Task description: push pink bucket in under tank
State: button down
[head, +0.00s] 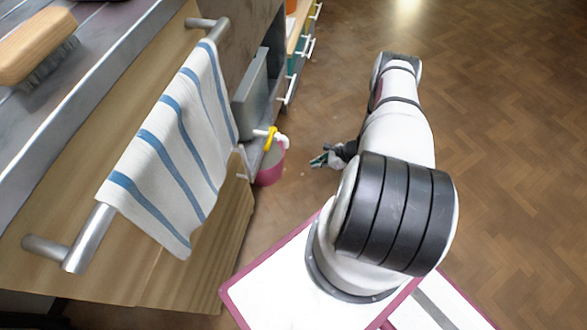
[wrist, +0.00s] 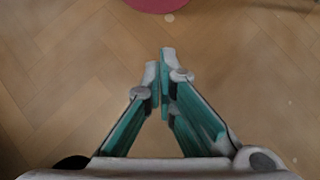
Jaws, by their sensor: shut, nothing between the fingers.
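The pink bucket (head: 270,166) stands on the floor beside the cabinet row, partly hidden by the hanging towel and the cabinet. A white spout with a yellow part is above it. The grey tank (head: 252,97) stands beyond the towel at the cabinet side. My gripper (head: 318,161) is low over the floor, to the right of the bucket and apart from it. In the wrist view my gripper (wrist: 165,58) has its teal fingers closed together, with nothing between them. The bucket's edge (wrist: 155,4) shows at the top of that view, beyond the fingertips.
A striped towel (head: 175,150) hangs on a metal rail (head: 92,238) at the left. A wooden brush (head: 38,50) lies on the counter. Drawers with handles (head: 290,88) line the left side farther back. The wooden floor (head: 500,140) at the right is clear.

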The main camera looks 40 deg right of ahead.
jog(key=shift+y, duration=0.4)
jog(key=b+x, duration=0.4)
jog(key=x, duration=0.4)
jog(key=shift+w+a, duration=0.15)
jog(key=shift+w, duration=0.15)
jog(key=w+a, duration=0.1)
jog(key=w+a+b, duration=0.1)
jog(key=shift+w+f, duration=0.2)
jog(key=shift+w, duration=0.15)
jog(key=shift+w+a+r, duration=0.1)
jog(key=shift+w+a, duration=0.35)
jog(key=shift+a, duration=0.1)
